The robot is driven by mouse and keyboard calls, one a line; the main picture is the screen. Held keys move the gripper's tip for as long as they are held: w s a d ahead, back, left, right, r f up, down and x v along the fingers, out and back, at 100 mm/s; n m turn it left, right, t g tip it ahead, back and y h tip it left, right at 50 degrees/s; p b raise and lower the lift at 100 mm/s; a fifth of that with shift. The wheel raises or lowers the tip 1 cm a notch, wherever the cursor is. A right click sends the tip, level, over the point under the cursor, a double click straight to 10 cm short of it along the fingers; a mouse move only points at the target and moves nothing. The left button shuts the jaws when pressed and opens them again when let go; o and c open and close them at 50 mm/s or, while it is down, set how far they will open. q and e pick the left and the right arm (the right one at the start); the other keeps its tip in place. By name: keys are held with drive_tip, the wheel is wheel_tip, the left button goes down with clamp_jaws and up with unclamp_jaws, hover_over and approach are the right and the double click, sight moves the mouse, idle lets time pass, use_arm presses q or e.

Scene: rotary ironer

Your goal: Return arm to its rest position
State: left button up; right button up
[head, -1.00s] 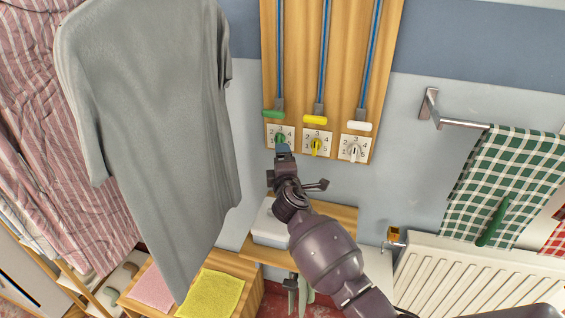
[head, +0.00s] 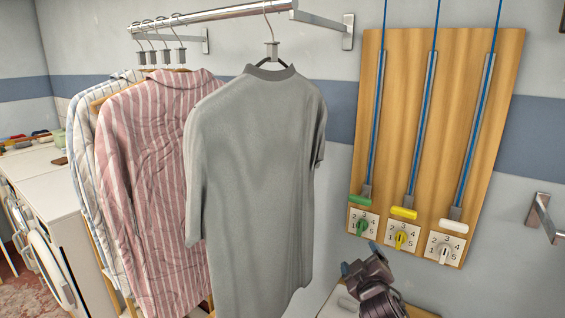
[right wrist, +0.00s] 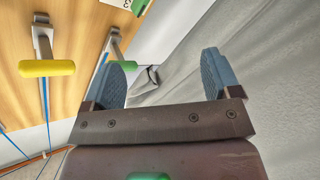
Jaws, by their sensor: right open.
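My right gripper (head: 360,259) is open, with blue fingertips spread and nothing between them. In the head view it is low, just below the green dial (head: 362,225) and right of the grey shirt (head: 255,180), apart from the dial in the picture. In the right wrist view the open fingers (right wrist: 163,76) show an empty gap, with grey cloth (right wrist: 270,60) beyond to the right. My left gripper is in neither view.
A wooden board (head: 398,130) carries green, yellow (head: 400,238) and white (head: 443,250) dials below sliding handles. Shirts hang from a metal rail (head: 215,16) at left. White machines (head: 50,220) stand far left. A wall bracket (head: 541,215) is at right.

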drive_tip(key=s+d+f+m+g, duration=0.2)
drive_tip(key=s+f, duration=0.5)
drive_tip(key=s, duration=0.4)
drive_tip(key=s+d+f+m+g, duration=0.2)
drive_tip(key=s+f, duration=0.5)
drive_tip(key=s, duration=0.4)
drive_tip(key=s+d+f+m+g, duration=0.2)
drive_tip(key=s+f, duration=0.5)
drive_tip(key=s, duration=0.5)
drive_tip(key=shift+d+f+m, duration=0.4)
drive_tip(key=shift+d+m, duration=0.5)
drive_tip(key=shift+d, duration=0.1)
